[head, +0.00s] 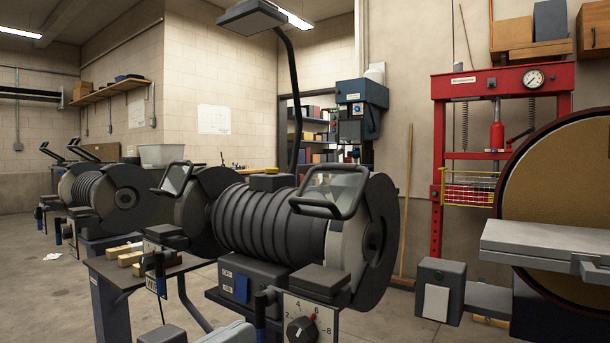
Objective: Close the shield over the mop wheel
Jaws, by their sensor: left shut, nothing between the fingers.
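A bench polishing machine stands in the middle of the head view. Its near shield (338,187) is a clear pane in a black frame with a looped handle. This shield is tilted up at the top of the round dark guard (377,240). The pale mop wheel (344,247) shows below it, partly inside the guard. A second clear shield (176,178) is tilted up at the machine's left end. My left gripper (226,333) shows only in part at the bottom edge, below and left of the wheel, apart from the shield. It looks shut and empty. My right gripper is not in view.
A control box with a dial (300,327) sits below the wheel. A tall lamp arm (293,90) rises behind the machine. A large disc sander (555,190) and its metal table (545,242) stand at right. A small side table (125,272) holds wooden blocks at left.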

